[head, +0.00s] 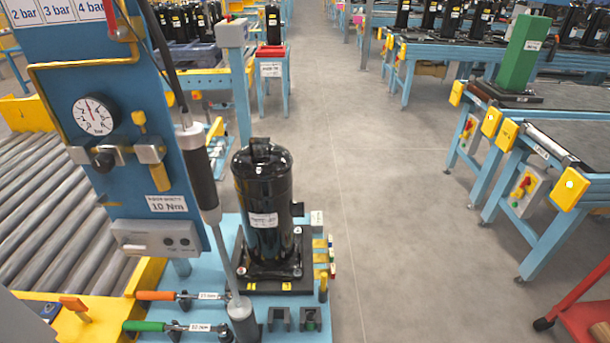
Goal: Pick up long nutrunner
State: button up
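A long tool that looks like the long nutrunner (203,175) hangs in front of the blue panel, below a dark cable. It has a dark grip and a thin grey shaft slanting down to the right. The shaft's lower end is at a grey cylinder (241,317) on the light blue bench; I cannot tell whether it sits inside it. A black compressor (264,205) stands upright on a dark base plate just right of the shaft. My gripper is not in view.
The blue panel (125,140) carries a gauge (95,114) and a "10 Nm" label. An orange-handled tool (160,295) and a green-handled tool (150,326) lie left of the cylinder. Roller conveyor (55,215) is left; the grey aisle (400,230) is clear.

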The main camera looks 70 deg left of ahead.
aim_at(192, 139)
jog(key=u, duration=0.05)
jog(key=k, duration=2.85)
jog(key=u, duration=0.65)
jog(key=i, duration=1)
jog(key=z, duration=0.05)
